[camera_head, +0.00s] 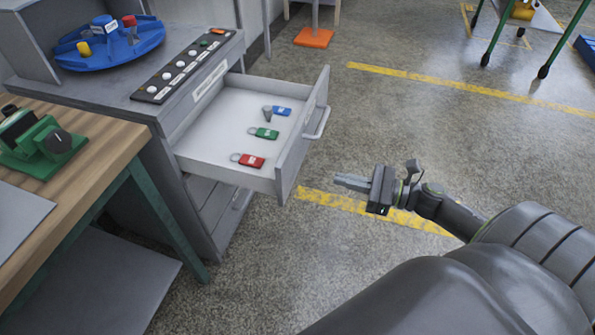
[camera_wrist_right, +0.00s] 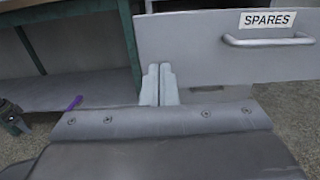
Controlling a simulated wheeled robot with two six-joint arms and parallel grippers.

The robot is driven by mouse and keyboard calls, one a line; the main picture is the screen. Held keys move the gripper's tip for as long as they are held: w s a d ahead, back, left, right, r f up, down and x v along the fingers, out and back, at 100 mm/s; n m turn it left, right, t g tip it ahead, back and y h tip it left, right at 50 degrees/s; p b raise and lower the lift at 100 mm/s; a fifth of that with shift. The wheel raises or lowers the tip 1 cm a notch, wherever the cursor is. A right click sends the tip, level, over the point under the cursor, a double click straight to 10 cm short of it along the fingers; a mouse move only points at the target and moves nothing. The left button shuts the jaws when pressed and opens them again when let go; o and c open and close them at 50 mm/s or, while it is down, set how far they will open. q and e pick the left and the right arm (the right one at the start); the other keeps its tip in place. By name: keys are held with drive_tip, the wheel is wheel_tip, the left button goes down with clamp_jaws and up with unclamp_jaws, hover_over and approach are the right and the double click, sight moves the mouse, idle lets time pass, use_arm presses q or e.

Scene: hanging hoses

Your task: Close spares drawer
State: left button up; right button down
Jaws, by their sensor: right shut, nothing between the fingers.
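The spares drawer (camera_head: 221,157) is pulled out of the grey cabinet (camera_head: 208,205). Red, green and blue tags and a small grey piece lie inside it. Its front panel shows in the right wrist view (camera_wrist_right: 190,52), with a "SPARES" label (camera_wrist_right: 268,19) and a bar handle (camera_wrist_right: 268,41). The handle also shows in the head view (camera_head: 318,124). My right gripper (camera_head: 340,181) is shut and empty, apart from the drawer front and to its right. Its fingertips show in the wrist view (camera_wrist_right: 159,68), left of the handle. My left gripper is not in view.
A wooden-topped bench (camera_head: 95,160) with green legs stands left of the drawer. A blue turntable (camera_head: 115,45) and a button panel (camera_head: 183,67) sit on the cabinet top. The floor right of the drawer is open, with yellow lines.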

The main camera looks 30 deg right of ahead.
drive_tip(key=p, duration=0.1)
approach(288, 166)
drive_tip(key=x, duration=0.5)
drive_tip(key=shift+w+a, duration=0.1)
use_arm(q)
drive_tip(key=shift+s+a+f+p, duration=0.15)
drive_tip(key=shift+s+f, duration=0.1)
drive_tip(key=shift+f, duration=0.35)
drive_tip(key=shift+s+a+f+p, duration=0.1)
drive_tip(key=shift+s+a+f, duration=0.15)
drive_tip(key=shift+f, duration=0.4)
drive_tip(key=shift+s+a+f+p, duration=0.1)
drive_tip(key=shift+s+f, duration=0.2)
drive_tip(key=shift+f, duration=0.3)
use_arm(e)
drive_tip(key=shift+x, duration=0.75)
